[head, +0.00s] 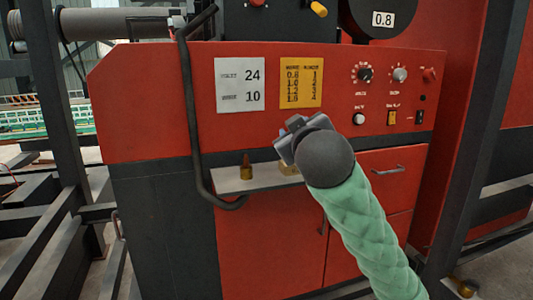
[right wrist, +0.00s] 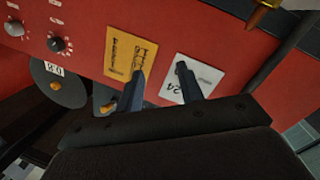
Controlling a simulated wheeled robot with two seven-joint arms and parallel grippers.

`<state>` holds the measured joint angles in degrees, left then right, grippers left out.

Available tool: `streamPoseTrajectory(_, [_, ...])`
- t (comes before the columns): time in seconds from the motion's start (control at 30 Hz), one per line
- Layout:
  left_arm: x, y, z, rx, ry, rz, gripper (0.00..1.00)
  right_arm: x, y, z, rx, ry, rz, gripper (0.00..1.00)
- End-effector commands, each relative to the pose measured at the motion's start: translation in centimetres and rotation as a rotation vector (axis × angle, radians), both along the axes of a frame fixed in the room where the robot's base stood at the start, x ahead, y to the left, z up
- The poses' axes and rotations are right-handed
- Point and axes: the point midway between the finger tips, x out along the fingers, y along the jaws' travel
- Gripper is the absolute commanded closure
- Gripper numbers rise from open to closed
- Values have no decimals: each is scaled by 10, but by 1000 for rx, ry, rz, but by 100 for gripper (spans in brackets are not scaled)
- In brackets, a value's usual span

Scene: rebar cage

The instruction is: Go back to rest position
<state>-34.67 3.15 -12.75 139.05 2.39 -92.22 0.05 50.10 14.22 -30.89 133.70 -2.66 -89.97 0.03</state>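My right gripper (head: 290,138) is in front of the red machine (head: 150,110), just below the white and yellow placards. Its arm, in a green sleeve, comes in from the lower right. In the right wrist view its two dark fingers (right wrist: 160,74) stand apart with nothing between them, so it is open and empty. My left gripper is not in view.
A narrow shelf (head: 228,184) holds a copper-tipped brass piece (head: 246,171); another brass piece behind my gripper is partly hidden. A dark bent rail (head: 188,110) runs down the machine's front. Knobs (head: 400,74) are at right. Dark frame posts (head: 480,130) flank the machine.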

Motion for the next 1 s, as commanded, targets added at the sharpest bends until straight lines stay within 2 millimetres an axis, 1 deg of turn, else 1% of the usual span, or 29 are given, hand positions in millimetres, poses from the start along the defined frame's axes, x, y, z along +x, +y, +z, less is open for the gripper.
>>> streamPoseTrajectory(0.03, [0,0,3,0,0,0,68,0,-3,-18,15,43,1,63])
streamPoseTrajectory(0.2, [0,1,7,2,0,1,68,-2,-13,-73,59,164,5,63])
streamPoseTrajectory(0.57, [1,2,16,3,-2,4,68,-18,-31,-175,148,364,6,63])
streamPoseTrajectory(0.77, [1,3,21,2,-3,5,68,-35,-42,-233,194,473,-7,63])
streamPoseTrajectory(1.0, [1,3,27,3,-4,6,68,-63,-56,-304,244,610,-42,63])
